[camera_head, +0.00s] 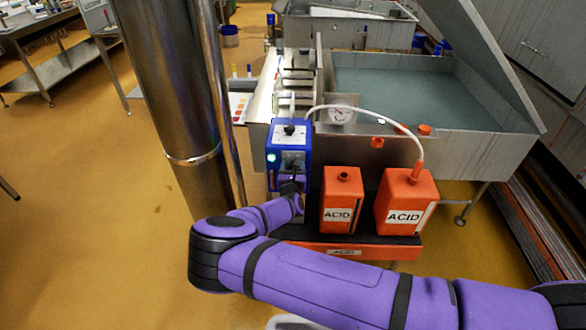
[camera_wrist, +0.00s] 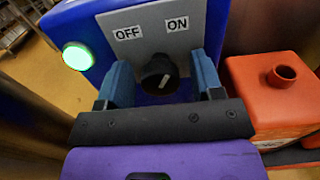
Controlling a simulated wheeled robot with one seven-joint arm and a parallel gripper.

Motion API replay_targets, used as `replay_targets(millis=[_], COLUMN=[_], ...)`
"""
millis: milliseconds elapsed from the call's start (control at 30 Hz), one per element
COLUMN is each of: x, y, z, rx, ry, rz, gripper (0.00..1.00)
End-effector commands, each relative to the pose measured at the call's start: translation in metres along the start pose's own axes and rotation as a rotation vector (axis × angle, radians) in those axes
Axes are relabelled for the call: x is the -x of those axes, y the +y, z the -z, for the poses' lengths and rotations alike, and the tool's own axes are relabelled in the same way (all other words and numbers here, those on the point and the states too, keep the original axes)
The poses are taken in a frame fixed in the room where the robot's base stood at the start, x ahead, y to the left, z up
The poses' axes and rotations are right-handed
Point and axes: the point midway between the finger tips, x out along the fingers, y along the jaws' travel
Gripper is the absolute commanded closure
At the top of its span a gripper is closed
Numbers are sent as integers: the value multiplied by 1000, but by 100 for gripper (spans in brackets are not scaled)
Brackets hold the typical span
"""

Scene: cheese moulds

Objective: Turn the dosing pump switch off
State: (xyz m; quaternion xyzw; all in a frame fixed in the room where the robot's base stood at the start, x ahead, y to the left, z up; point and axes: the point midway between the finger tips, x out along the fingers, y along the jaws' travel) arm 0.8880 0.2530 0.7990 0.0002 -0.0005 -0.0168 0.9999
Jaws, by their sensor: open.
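The dosing pump (camera_head: 276,142) is a blue box with a grey front plate, standing left of the acid containers. In the wrist view its plate (camera_wrist: 185,42) reads OFF at left and ON at right. The black rotary switch (camera_wrist: 153,68) sits below these labels, and its white mark leans up and right, toward ON. A green lamp (camera_wrist: 77,56) glows at the pump's left; it also shows in the head view (camera_head: 271,157). My gripper (camera_wrist: 162,76) is open, its blue fingers on either side of the switch with gaps. In the head view the switch is hidden by my gripper (camera_head: 291,182).
Two orange ACID containers (camera_head: 341,195) (camera_head: 400,205) stand right of the pump on an orange tray (camera_head: 375,251). A white hose (camera_head: 378,113) runs from the pump to the right container. A steel vat (camera_head: 420,95) lies behind; a steel column (camera_head: 175,90) stands left.

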Motion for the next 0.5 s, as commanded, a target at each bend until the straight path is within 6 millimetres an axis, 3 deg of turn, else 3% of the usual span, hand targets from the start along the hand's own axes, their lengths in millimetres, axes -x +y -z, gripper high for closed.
replay_targets(millis=[133,367,500], x=[0,0,0], y=[0,0,0], z=[0,0,0], rx=[0,0,2], ry=[0,0,0], rz=[0,0,0], gripper=[39,88,88])
